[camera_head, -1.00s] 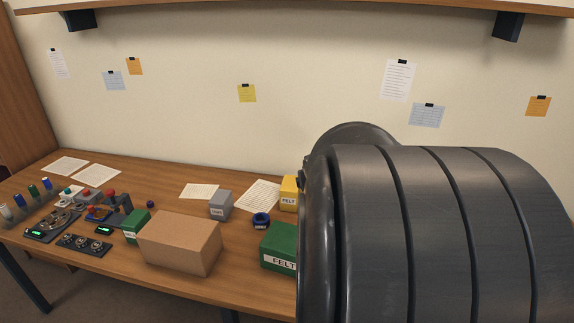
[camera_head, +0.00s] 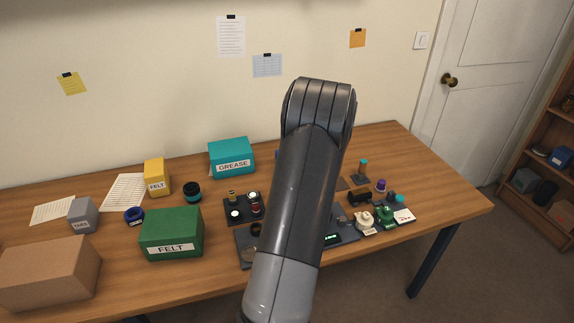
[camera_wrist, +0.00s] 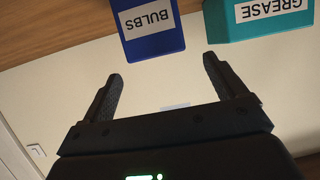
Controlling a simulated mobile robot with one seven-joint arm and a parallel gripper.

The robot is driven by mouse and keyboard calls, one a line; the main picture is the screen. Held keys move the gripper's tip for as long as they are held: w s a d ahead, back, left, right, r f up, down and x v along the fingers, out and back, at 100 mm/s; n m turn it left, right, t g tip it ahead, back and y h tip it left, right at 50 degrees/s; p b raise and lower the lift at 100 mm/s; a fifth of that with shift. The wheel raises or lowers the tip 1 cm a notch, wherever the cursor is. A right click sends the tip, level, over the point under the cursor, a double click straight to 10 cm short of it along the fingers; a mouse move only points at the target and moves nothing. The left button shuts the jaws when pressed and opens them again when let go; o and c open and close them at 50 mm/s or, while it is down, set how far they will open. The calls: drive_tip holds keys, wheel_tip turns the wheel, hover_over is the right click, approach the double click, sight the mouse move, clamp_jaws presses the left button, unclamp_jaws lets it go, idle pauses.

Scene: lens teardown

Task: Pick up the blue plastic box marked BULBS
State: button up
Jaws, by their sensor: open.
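The blue box marked BULBS (camera_wrist: 158,46) is at the top of the wrist view, which looks upside down. It stands on the wooden table beside the teal GREASE box (camera_wrist: 247,29). My gripper (camera_wrist: 163,68) is open and empty, its two fingers pointing toward the blue box, with a gap between the fingertips and the box. In the head view my arm hides nearly all of the blue box; only a dark blue sliver shows at the arm's left edge. My gripper is hidden in that view.
In the head view, the GREASE box (camera_head: 231,158) stands at the back, left of my arm. Small parts on dark trays (camera_head: 240,206) lie around my arm.

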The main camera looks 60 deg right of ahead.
drive_tip(key=x, duration=0.7)
drive_tip(key=shift+d+f, duration=0.15)
drive_tip(key=shift+d, duration=0.05)
drive_tip(key=c, duration=1.2)
